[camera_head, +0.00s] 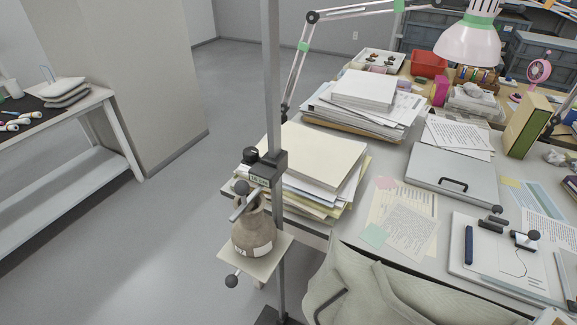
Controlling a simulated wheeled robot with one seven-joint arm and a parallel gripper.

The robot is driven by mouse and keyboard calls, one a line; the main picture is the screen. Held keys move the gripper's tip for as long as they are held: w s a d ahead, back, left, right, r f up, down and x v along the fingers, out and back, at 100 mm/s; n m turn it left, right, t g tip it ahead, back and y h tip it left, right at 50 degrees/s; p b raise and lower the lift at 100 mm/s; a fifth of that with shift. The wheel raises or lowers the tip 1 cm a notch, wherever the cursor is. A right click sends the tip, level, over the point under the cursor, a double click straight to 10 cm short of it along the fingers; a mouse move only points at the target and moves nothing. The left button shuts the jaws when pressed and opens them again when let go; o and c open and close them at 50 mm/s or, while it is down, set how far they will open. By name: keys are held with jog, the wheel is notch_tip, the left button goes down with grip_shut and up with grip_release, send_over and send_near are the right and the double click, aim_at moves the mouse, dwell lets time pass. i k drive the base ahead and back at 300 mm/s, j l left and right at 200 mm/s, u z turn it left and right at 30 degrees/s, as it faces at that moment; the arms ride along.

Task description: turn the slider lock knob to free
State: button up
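A grey vertical post (271,80) stands in front of the desk's left end. A dark slider block (268,172) with a small pale label sits on it; the label is too small to read surely. A black knob (250,154) is on the block's upper left. A brown vessel (252,236) sits beneath on a square pale plate (272,248). Another dark ball (231,281) is below the plate. My gripper is not in view.
Paper stacks (325,150) fill the desk's left end, close behind the post. A lamp (470,42) reaches over the desk. A khaki draped thing (400,290) is at the bottom. Open floor (180,230) lies left of the post, toward a side table (60,125).

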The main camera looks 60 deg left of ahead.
aim_at(251, 154)
jog(key=k+l+u, duration=0.1)
jog(key=u, duration=1.1)
jog(key=i+u, duration=0.1)
jog(key=u, duration=1.45)
jog(key=k, duration=0.5)
jog(key=i, duration=0.5)
